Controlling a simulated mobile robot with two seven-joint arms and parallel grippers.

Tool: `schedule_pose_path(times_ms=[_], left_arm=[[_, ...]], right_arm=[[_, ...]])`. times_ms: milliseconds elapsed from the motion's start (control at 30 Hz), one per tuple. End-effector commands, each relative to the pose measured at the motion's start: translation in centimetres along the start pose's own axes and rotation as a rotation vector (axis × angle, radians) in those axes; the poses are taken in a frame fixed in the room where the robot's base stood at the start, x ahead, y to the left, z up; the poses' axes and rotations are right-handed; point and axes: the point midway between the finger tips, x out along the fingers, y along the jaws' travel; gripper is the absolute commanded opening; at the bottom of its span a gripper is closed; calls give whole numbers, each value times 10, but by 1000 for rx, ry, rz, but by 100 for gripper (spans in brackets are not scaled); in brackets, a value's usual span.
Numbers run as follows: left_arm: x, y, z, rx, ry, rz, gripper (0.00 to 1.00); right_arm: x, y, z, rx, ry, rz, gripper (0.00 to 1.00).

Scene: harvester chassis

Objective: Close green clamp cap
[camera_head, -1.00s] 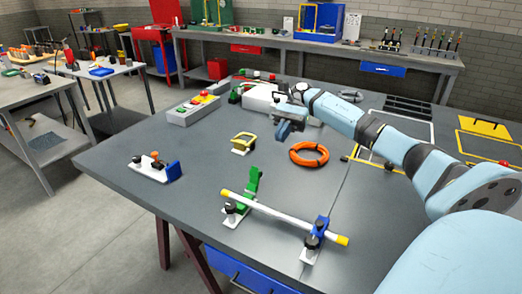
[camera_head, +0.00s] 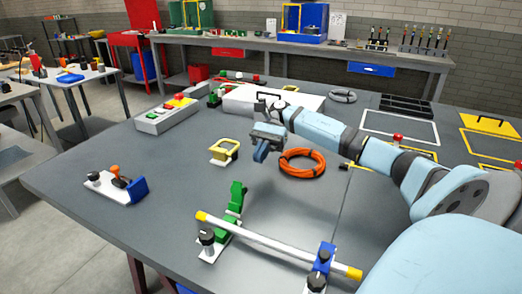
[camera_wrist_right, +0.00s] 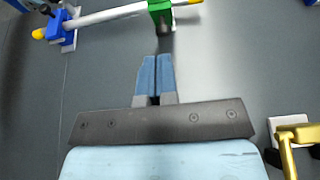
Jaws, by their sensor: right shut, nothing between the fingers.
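The green clamp (camera_head: 236,197) stands near the front of the dark table. Its green cap is raised, tilted up behind the rod. A white rod (camera_head: 275,243) with yellow ends lies across the green clamp and the blue clamp (camera_head: 322,267). My right gripper (camera_head: 260,153) is shut and empty, above the table behind the green clamp and apart from it. In the right wrist view, its blue fingertips (camera_wrist_right: 156,58) point toward the green clamp (camera_wrist_right: 160,12), which is partly cut off at the top edge. My left gripper is not in view.
A yellow-handled clamp (camera_head: 225,150) stands left of my right gripper, and an orange cable ring (camera_head: 302,162) lies right of it. A white-based fixture with a blue block (camera_head: 117,187) sits at the left edge. The table between gripper and green clamp is clear.

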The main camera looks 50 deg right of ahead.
Motion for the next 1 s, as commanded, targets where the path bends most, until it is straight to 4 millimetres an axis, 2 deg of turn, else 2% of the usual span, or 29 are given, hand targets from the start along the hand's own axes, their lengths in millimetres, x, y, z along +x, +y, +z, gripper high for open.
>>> schedule_pose_path(times_ms=[33, 200, 267, 400, 600, 1000], left_arm=[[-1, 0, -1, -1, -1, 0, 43], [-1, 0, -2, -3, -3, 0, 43], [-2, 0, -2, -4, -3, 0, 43], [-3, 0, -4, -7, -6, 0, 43], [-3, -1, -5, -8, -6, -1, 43], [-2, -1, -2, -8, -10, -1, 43]], right_arm=[[13, 1, 0, 1, -1, 4, 0], [49, 1, 0, 1, -1, 4, 0], [61, 1, 0, 1, -1, 4, 0], [74, 0, 18, -1, 0, 1, 0], [84, 0, 27, 0, 0, 0, 0], [85, 0, 28, 0, 2, 0, 0]])
